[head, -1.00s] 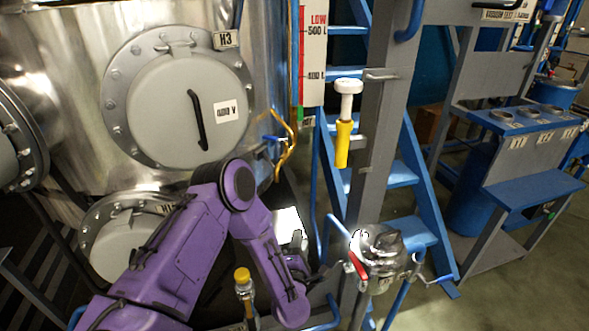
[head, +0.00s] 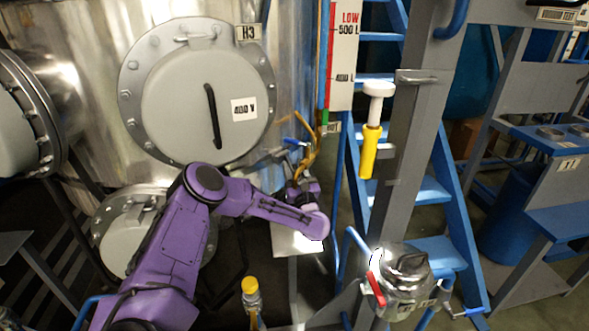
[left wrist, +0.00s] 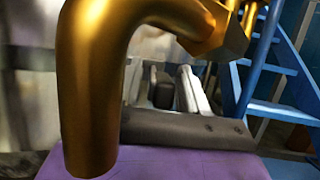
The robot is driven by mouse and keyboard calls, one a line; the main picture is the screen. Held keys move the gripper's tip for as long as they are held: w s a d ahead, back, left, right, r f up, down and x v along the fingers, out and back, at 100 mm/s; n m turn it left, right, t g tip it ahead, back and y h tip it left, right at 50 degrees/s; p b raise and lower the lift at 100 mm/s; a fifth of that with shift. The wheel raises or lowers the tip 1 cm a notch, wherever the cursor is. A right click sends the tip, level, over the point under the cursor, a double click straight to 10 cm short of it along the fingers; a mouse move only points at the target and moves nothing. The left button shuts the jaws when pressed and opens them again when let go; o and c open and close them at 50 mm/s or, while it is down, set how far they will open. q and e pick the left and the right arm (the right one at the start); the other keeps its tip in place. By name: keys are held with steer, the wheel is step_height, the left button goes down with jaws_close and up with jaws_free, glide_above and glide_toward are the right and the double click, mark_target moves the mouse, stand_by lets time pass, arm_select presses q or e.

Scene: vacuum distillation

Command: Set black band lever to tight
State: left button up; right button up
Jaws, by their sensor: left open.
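I cannot make out a lever marked with a black band. A blue-handled valve (head: 294,142) sits on the tank's right side, beside a bent brass pipe (head: 310,152). My left gripper (head: 289,165) is just below and beside them, pointing up towards the tank, and looks empty. In the left wrist view, the fingers of the left gripper (left wrist: 178,88) are apart, and a large bent brass pipe (left wrist: 90,90) in front partly covers the view. A red lever (head: 376,289) is on a metal pot (head: 402,268) at the lower right. My right gripper is not in view.
A grey hatch (head: 170,105) with a black handle is on the steel tank. A grey post (head: 402,150) carries a yellow-handled tool (head: 370,150). A yellow-capped bottle (head: 250,287) is below my arm. Blue stairs (head: 440,190) stand behind the post.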

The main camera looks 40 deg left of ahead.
arm_select(q)
steer(key=shift+f, duration=0.1)
jaws_close()
steer(key=shift+s+a+r+m+t+h+p, duration=0.2)
steer(key=shift+s+m+t+h+p, duration=0.15)
steer(key=shift+m+t+h, duration=0.45)
steer(key=t+h, duration=0.1)
steer(key=m+t+h, duration=0.1)
steer(key=shift+s+a+f+t, duration=0.15)
steer(key=shift+s+a+t, duration=0.05)
steer(key=shift+s+t, duration=0.2)
jaws_free()
steer(key=shift+w+d, duration=0.1)
